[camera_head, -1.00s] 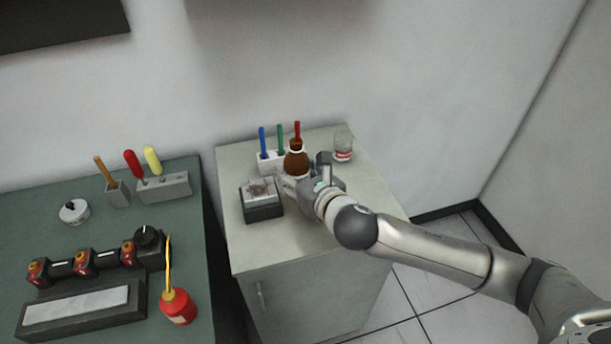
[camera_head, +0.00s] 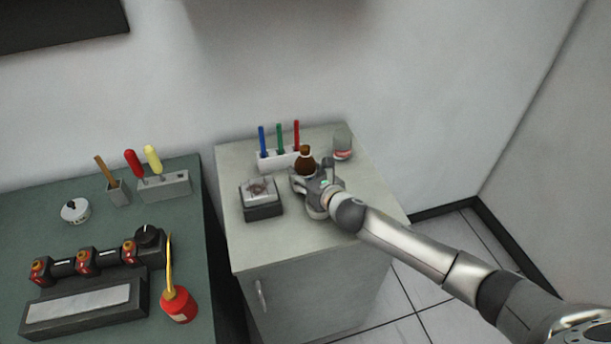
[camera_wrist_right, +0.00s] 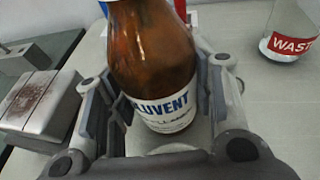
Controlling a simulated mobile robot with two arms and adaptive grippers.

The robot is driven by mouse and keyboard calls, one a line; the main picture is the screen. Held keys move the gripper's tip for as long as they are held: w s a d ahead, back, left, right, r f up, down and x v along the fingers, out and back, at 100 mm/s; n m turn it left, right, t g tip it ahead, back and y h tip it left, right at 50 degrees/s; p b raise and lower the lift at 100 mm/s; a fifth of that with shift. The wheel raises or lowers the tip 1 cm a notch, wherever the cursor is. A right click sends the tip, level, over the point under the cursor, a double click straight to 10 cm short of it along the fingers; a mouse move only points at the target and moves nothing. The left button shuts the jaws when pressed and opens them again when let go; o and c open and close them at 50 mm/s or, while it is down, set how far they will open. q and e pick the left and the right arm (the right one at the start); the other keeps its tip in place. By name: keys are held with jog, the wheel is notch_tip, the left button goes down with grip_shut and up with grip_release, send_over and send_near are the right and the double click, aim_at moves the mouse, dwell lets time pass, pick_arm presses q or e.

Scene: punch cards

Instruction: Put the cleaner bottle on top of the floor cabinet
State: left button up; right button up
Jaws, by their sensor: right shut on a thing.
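The cleaner bottle (camera_head: 306,157) is brown glass with a white label, and it stands upright in my right gripper (camera_head: 314,178). In the right wrist view the bottle (camera_wrist_right: 152,62) is between the two fingers of the gripper (camera_wrist_right: 160,100), which is shut on it. The floor cabinet (camera_head: 295,238) is light grey, and the bottle is over its top, in front of the pen holder. My gripper hides the bottle's lower part in the head view, and I cannot tell whether its base touches the top. My left gripper is not in view.
On the cabinet are a white holder (camera_head: 268,163) with coloured pens, a glass waste jar (camera_head: 342,145) at the back right, and a grey box (camera_head: 261,199) to the left. A green bench (camera_head: 95,235) with tools and a red oil can (camera_head: 178,304) stands left. The cabinet's front top is clear.

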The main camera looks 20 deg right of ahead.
jog(key=shift+f, duration=0.4)
jog(key=o, duration=1.2)
jog(key=shift+f, duration=0.15)
jog(key=shift+o, duration=0.2)
jog(key=b+v, duration=0.1)
jog(key=v, duration=1.1)
jog(key=shift+d, duration=0.15)
